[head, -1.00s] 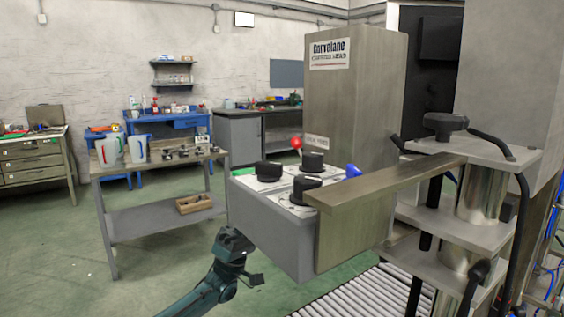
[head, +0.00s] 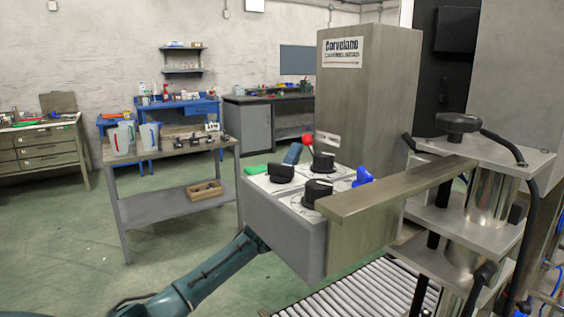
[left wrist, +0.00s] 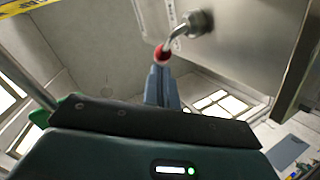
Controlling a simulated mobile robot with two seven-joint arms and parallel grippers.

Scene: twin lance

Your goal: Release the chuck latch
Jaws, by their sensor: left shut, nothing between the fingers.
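A bent metal lever (left wrist: 181,34) with a red ball end (left wrist: 161,53) sticks out from the grey cabinet in the left wrist view. In the head view the red ball (head: 307,139) shows just behind the control box. My left gripper (left wrist: 159,72) is shut and empty, its fingertips right at the red ball; I cannot tell if they touch it. In the head view its tip (head: 293,153) shows behind the control box, just left of the ball, and the box hides the wrist. I cannot tell which part is the chuck latch. My right gripper is not in view.
The tall cabinet (head: 366,100) stands behind. Rollers (head: 345,297) lie below. Floor at the left is open.

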